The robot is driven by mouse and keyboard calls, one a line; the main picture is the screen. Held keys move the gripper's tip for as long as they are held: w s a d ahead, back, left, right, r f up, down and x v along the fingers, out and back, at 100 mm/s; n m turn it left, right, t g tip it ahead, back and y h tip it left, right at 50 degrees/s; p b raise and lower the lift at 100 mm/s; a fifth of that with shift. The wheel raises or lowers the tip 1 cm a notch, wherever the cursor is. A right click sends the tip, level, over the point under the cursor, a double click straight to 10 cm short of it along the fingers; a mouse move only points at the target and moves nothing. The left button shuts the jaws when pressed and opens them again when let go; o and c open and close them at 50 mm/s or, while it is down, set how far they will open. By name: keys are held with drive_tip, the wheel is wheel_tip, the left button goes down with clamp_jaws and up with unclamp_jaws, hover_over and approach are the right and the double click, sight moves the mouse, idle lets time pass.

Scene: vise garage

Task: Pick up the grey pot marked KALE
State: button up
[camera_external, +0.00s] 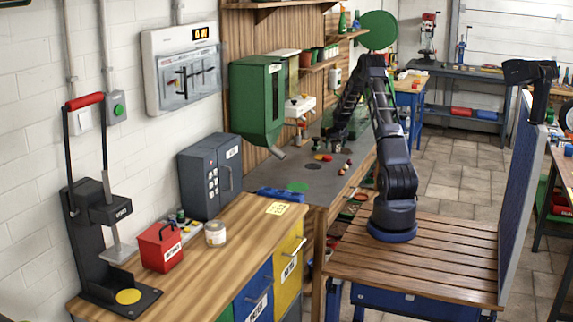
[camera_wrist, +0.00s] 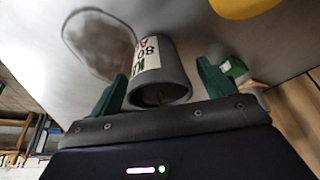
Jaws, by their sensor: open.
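A grey pot (camera_wrist: 172,82) with a white label shows in the wrist view, between the two green fingers of my gripper (camera_wrist: 163,72). The label carries green and red lettering, partly turned away, and I cannot read it fully. The fingers stand apart on either side of the pot; I cannot tell whether they touch it. In the external view my gripper (camera_external: 335,136) is low over the grey bench beside the wooden wall. I cannot make out the pot there.
A dark oval patch (camera_wrist: 100,45) lies beside the pot, with a yellow patch (camera_wrist: 243,6) and a small green object (camera_wrist: 235,68) on the other side. Small red and yellow items (camera_external: 322,157) lie on the grey bench (camera_external: 335,190).

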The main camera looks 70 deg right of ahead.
drive_tip(key=c, duration=1.1)
